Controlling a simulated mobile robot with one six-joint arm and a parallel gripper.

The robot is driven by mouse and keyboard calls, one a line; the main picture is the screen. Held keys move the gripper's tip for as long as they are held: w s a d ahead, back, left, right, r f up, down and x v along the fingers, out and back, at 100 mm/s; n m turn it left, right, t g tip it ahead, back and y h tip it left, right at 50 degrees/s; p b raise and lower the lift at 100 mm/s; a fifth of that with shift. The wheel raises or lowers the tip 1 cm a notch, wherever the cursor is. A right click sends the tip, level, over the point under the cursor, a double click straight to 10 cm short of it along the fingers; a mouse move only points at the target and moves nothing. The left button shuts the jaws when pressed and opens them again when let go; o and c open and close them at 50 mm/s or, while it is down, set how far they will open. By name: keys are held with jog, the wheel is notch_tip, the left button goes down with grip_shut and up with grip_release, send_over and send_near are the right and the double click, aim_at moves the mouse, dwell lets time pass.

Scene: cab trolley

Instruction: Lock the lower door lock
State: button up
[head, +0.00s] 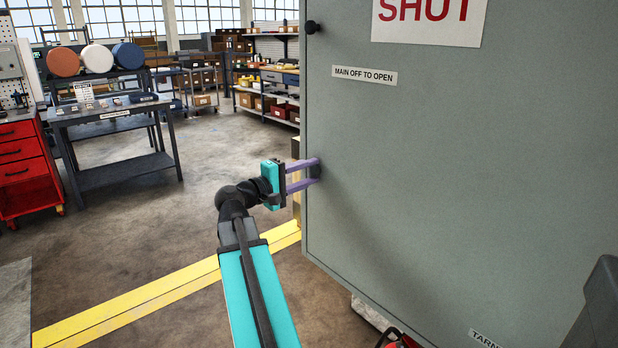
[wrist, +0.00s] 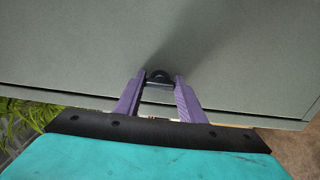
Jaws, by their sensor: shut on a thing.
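The grey cabinet door (head: 450,160) fills the right of the head view. It looks closed, and a "SHUT" sign (head: 427,14) is on it. The lower door lock (head: 315,170) is a small black knob near the door's left edge. My gripper (head: 312,171) has its purple fingers shut on this lock. In the wrist view the lock (wrist: 159,76) sits between the two fingertips, against the grey door. The fingers hide part of it, and I cannot tell which way it is turned. A similar black upper lock (head: 312,27) is higher on the same edge.
A label reading "MAIN OFF TO OPEN" (head: 364,75) is on the door. A dark work table (head: 120,120) and a red drawer cabinet (head: 25,165) stand at the left. A yellow floor line (head: 130,295) runs beneath my arm. The floor between is clear.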

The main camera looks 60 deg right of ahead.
jog(key=shift+s+f, duration=0.1)
jog(key=shift+s, duration=0.1)
jog(key=o, duration=1)
jog(key=shift+o, duration=0.2)
jog(key=shift+w, duration=0.1)
jog(key=shift+a, duration=0.1)
jog(key=v, duration=1.3)
jog(key=shift+w+a, duration=0.2)
jog(key=shift+a, duration=0.1)
